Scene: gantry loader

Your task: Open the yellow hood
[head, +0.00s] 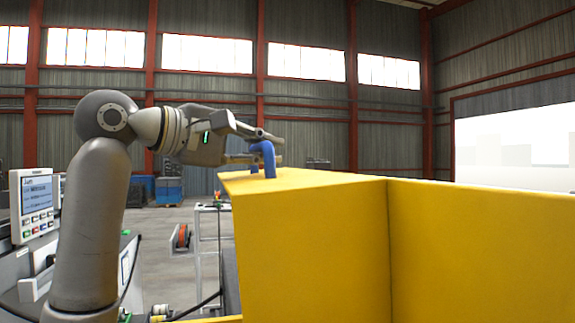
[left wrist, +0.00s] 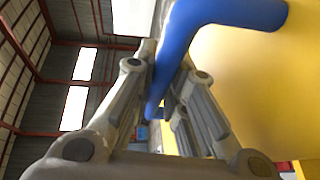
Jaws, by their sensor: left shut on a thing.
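The yellow hood (head: 310,235) fills the lower right of the head view, with a flat top and tall side faces. A blue handle (head: 268,160) stands up from its top near the left end. My left gripper (head: 268,148) reaches in from the left and is shut on the blue handle. In the left wrist view the blue handle (left wrist: 185,45) passes between the two fingers, and the yellow hood (left wrist: 255,90) lies to the right. Whether the hood has moved from its closed position cannot be told. My right gripper is not in view.
A control panel with a screen (head: 38,195) stands at the left edge on a grey machine. A light metal rack (head: 210,245) stands behind, left of the hood. Blue crates (head: 168,190) sit far back on open floor.

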